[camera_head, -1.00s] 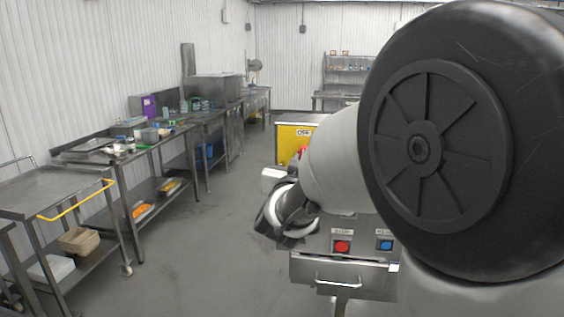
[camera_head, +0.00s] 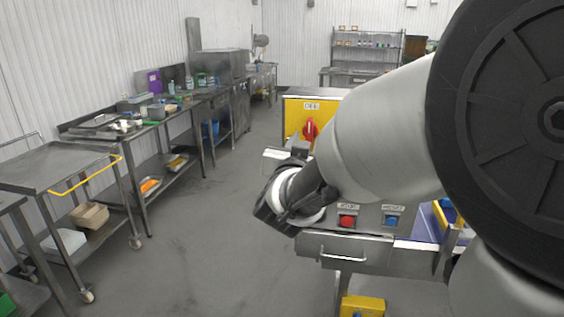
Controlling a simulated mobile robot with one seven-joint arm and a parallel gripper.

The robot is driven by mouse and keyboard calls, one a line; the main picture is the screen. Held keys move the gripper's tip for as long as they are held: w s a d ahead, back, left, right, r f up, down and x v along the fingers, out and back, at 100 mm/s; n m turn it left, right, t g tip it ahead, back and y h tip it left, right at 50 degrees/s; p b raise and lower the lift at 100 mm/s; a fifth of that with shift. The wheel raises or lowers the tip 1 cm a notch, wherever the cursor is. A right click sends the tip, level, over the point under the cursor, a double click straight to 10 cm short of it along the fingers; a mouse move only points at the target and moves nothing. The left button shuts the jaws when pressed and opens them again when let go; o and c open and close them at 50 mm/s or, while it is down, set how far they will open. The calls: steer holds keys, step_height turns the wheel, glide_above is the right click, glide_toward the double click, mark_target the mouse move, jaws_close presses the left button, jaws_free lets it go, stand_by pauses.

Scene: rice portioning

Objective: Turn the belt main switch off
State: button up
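The belt main switch (camera_head: 310,129) is a red rotary handle on the front of a yellow panel (camera_head: 293,116), with a small white label above it. The handle looks roughly upright. My arm crosses the right half of the view and hides the panel's right and lower parts. My gripper (camera_head: 297,147) is at the far end of the arm, just below the red handle in the picture, small and partly hidden by my wrist. I cannot tell whether it touches the handle or whether its fingers are apart.
A steel control box with a red button (camera_head: 347,221) and a blue button (camera_head: 391,221) stands below my forearm. A yellow block (camera_head: 362,306) is low in front. A cart (camera_head: 50,167) and cluttered steel tables (camera_head: 150,126) line the left wall. The floor (camera_head: 200,240) between is clear.

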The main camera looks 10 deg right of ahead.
steer(key=b+v, duration=0.1)
steer(key=v, duration=1.2)
steer(key=shift+s, duration=0.2)
steer(key=shift+a+r, duration=0.1)
steer(key=a+n+g+y+p, duration=0.1)
steer(key=a+n+y+p, duration=0.1)
steer(key=a+n+y, duration=0.4)
steer(key=s+d+f+g+y, duration=0.1)
steer(key=s+f+g+y, duration=0.1)
steer(key=s+g+y, duration=0.15)
steer(key=s+d+f+m+g+h+p, duration=0.1)
steer(key=s+d+f+g+h, duration=0.3)
steer(key=s+d, duration=0.6)
steer(key=s+f+g, duration=0.2)
steer(key=s+g, duration=0.1)
steer(key=shift+s+d+p, duration=0.25)
steer(key=shift+s+p, duration=0.05)
